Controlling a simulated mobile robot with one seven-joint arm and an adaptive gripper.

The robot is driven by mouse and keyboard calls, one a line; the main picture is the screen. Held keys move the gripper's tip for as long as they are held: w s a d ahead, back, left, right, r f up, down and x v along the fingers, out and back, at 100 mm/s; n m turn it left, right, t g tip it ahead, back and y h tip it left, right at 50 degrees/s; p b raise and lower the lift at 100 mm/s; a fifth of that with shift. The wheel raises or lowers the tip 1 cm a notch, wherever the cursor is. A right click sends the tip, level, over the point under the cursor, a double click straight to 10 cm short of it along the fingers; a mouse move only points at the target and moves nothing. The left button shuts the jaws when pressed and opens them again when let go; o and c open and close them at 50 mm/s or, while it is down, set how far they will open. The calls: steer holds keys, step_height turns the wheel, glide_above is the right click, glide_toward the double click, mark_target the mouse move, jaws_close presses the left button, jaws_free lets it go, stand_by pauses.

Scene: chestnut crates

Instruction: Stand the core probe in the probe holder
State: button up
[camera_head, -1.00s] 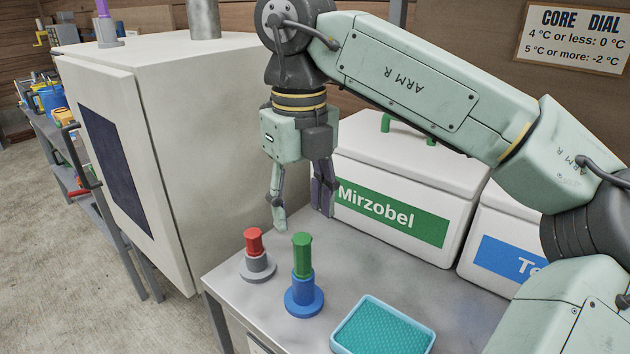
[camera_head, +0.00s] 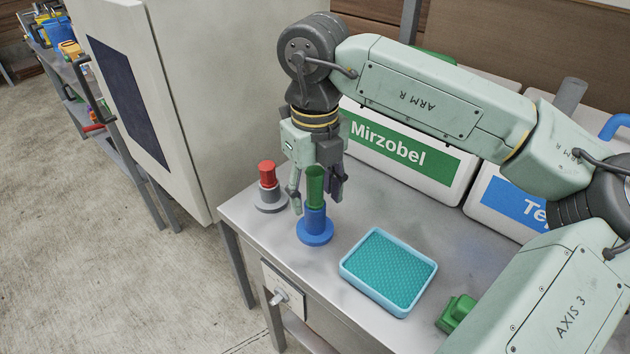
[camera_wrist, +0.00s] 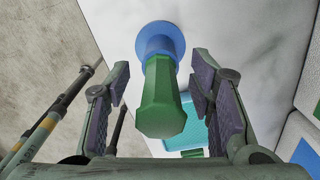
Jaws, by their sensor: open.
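A green faceted handle (camera_head: 315,186) stands upright in a round blue flanged base (camera_head: 314,227) on the metal bench. I cannot tell for sure whether this is the core probe in its holder. In the wrist view the green handle (camera_wrist: 162,100) points toward the camera, with the blue base (camera_wrist: 160,42) beyond it. My gripper (camera_head: 317,196) is open, its fingers on either side of the green handle. In the wrist view gaps show between both finger pads and the handle. A shorter red handle (camera_head: 267,173) stands in a grey flanged base (camera_head: 270,199) just left.
A teal-lined tray (camera_head: 345,266) lies right of the blue base. A green block (camera_head: 456,312) sits near the bench's front. White boxes, one labelled Mirzobel (camera_head: 400,153), line the back. A tall white cabinet (camera_head: 200,90) stands left. Bare bench surrounds the bases.

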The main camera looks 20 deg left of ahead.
steer(key=shift+c, duration=0.3)
jaws_close()
steer(key=c, duration=0.6)
jaws_free()
jaws_close()
steer(key=shift+r, duration=0.65)
jaws_free()
jaws_close()
